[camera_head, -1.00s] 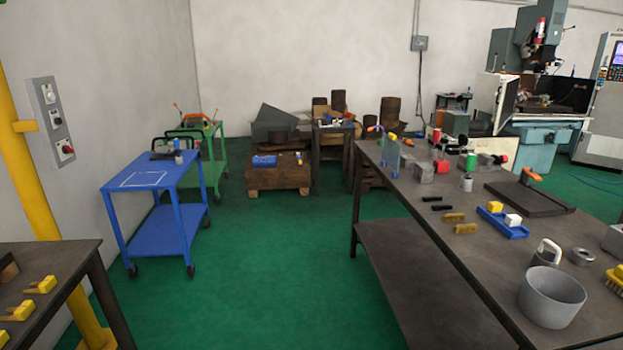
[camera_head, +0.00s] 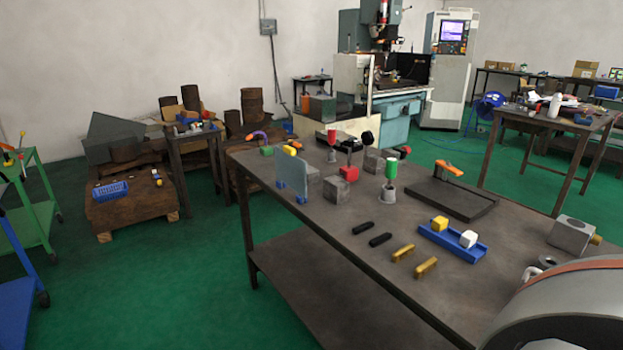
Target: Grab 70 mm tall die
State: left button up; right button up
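No gripper of mine shows in the head view. I cannot tell which item is the 70 mm tall die. On the long dark workbench (camera_head: 330,215), a yellow block (camera_head: 439,223) and a white block (camera_head: 468,238) sit on a blue tray (camera_head: 452,244). Two brass-coloured bars (camera_head: 427,266) and two black bars (camera_head: 380,240) lie to their left. Behind are a grey block with a red top (camera_head: 344,189), a green-topped piece in a grey cup (camera_head: 390,180) and an upright grey plate on blue supports (camera_head: 293,174). A grey block with a hole (camera_head: 572,236) sits at the right.
A large grey rounded shape with a brown band covers the lower right corner and hides bench surface. A dark plate with an orange handle (camera_head: 452,200) lies on the bench. A wooden pallet (camera_head: 130,212) stands left. Green floor (camera_head: 190,290) is open in front of it.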

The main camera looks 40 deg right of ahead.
aim_at(336, 189)
jog(key=i+l+u, duration=0.1)
jog(key=i+u, duration=0.3)
jog(key=i, duration=0.15)
jog(key=i+l+u, duration=0.25)
jog(key=i+u, duration=0.35)
jog(key=u, duration=0.6)
jog(key=i+l+u, duration=0.1)
jog(key=u, duration=0.65)
jog(key=l+u, duration=0.2)
jog(key=u, duration=0.55)
jog(key=l+u, duration=0.25)
jog(key=u, duration=0.5)
jog(key=l+u, duration=0.25)
jog(key=u, duration=0.55)
jog(key=l+u, duration=0.2)
jog(key=u, duration=0.55)
jog(key=k+u, duration=0.15)
jog(key=u, duration=0.6)
jog(key=k+l+u, duration=0.1)
jog(key=u, duration=0.65)
jog(key=k+j, duration=0.05)
